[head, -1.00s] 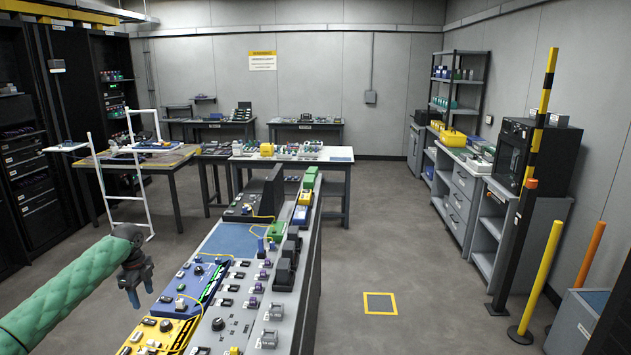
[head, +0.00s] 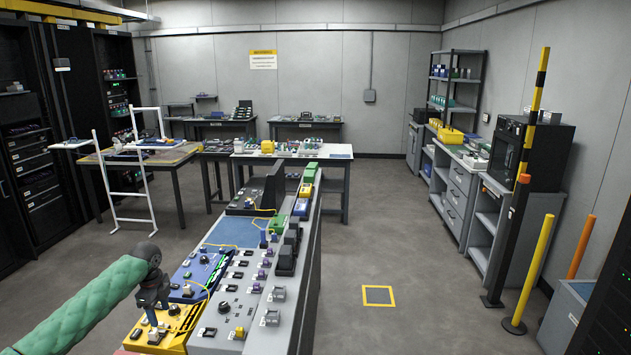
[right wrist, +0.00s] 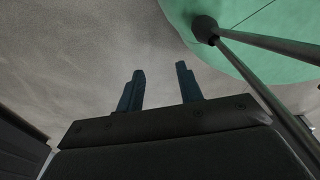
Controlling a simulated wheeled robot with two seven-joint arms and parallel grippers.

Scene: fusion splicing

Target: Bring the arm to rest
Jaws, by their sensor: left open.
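My left arm, in a green quilted sleeve, comes in from the lower left of the head view. Its dark gripper (head: 161,325) points down over the yellow panel (head: 185,320) at the near end of the bench. Its blue fingers are apart, with nothing visible held between them. Whether the fingertips touch the panel cannot be told. My right gripper (right wrist: 160,72) shows only in the right wrist view. Its two blue fingers are apart and empty, with plain grey floor behind them.
The long bench (head: 265,325) carries a blue panel (head: 198,275), knobs, clips and yellow fibre. A white rail frame (head: 126,185) stands at left. Yellow posts (head: 530,275) and a shelf unit (head: 455,200) stand at right. The floor around the yellow square (head: 378,304) is clear.

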